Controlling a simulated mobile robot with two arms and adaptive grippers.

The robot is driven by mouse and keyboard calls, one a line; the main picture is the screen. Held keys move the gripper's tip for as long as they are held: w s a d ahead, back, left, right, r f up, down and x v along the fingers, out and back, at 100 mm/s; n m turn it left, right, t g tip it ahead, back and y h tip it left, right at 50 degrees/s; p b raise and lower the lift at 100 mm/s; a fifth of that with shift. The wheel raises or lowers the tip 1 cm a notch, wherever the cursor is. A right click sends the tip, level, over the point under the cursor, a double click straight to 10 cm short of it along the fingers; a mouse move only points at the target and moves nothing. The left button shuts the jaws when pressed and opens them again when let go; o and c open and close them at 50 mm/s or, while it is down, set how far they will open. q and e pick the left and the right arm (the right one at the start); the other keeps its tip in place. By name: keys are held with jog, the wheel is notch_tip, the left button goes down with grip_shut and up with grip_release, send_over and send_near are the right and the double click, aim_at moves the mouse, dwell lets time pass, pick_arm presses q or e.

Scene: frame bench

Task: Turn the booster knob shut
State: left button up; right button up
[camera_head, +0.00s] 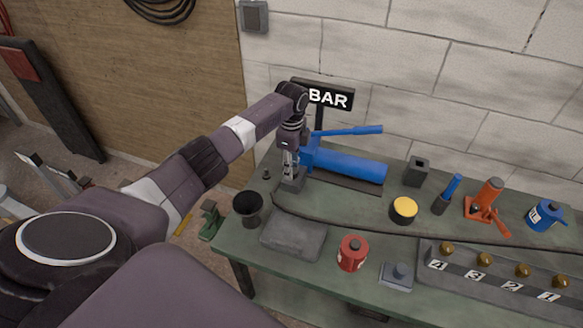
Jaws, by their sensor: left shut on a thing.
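The blue booster (345,164), a cylinder with a lever handle (348,131) above it, lies on the back left of the green bench. My left gripper (289,168) points down at the booster's left end, over a small dark grey block. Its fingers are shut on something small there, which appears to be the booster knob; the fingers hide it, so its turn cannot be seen. My right gripper is not in view.
A BAR sign (329,97) stands behind the booster. On the bench (330,214) are a black cup (248,208), a grey slab (294,236), a red can (352,253), a yellow-topped button (404,209), an orange jack (487,204) and a numbered rack (470,285). A dark hose crosses the middle.

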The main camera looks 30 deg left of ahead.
pick_arm(q)
jog(key=shift+w+r, duration=0.1)
jog(key=o, duration=1.2)
jog(key=shift+c, duration=0.2)
notch_tip(320, 180, up, 12)
